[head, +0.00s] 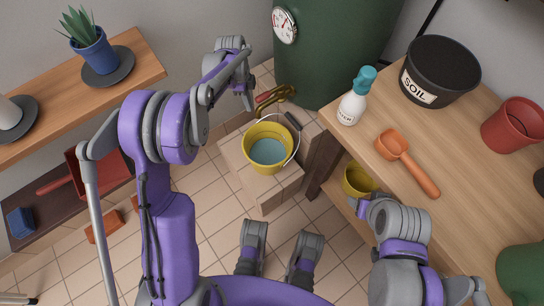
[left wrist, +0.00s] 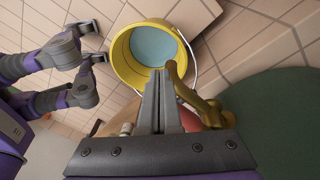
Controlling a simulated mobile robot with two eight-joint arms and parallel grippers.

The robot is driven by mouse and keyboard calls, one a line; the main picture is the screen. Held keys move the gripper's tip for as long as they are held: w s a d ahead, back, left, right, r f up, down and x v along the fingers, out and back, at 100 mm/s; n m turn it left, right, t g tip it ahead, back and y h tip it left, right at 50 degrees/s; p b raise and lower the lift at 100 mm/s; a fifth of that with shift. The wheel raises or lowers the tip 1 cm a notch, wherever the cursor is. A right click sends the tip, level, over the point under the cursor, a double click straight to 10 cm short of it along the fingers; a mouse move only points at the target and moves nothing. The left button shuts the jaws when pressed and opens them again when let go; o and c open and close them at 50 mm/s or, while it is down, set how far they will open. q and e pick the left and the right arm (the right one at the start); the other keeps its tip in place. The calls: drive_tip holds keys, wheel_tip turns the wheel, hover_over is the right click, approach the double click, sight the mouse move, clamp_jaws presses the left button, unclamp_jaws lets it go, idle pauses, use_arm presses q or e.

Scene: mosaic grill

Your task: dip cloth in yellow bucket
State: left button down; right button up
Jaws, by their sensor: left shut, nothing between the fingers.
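My left gripper (head: 249,104) is shut and empty, just behind the bucket in the head view. In the left wrist view its closed fingers (left wrist: 158,74) overlap the bucket's near rim; I cannot tell whether they touch it. My right gripper (head: 362,204) is at the wooden bench's front edge; its jaws are unclear. I cannot make out a cloth in either view.
The bench (head: 450,165) on the right holds a spray bottle (head: 352,104), an orange scoop (head: 395,145) and a soil pot (head: 440,70). A green barrel (head: 335,50) stands behind.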

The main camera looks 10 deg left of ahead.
use_arm(q)
drive_tip(key=s+d+f+n+b, duration=0.3)
drive_tip(key=f+n, duration=0.4)
drive_tip(key=n, duration=0.1)
drive_tip(key=s+d+f+n+b, duration=0.2)
drive_tip(key=s+d+f+n, duration=0.1)
drive_tip(key=f+n, duration=0.4)
drive_tip(key=s+d+f+n+g+b, duration=0.1)
drive_tip(key=s+d+f+n+b, duration=0.2)
drive_tip(key=d+f+n, duration=0.2)
wheel_tip(320, 180, down, 3)
drive_tip(key=n, duration=0.6)
drive_tip(key=shift+s+b, duration=0.35)
drive_tip(key=s+d, duration=0.2)
drive_tip(key=shift+s+d, duration=0.4)
drive_tip(key=shift+r, duration=0.1)
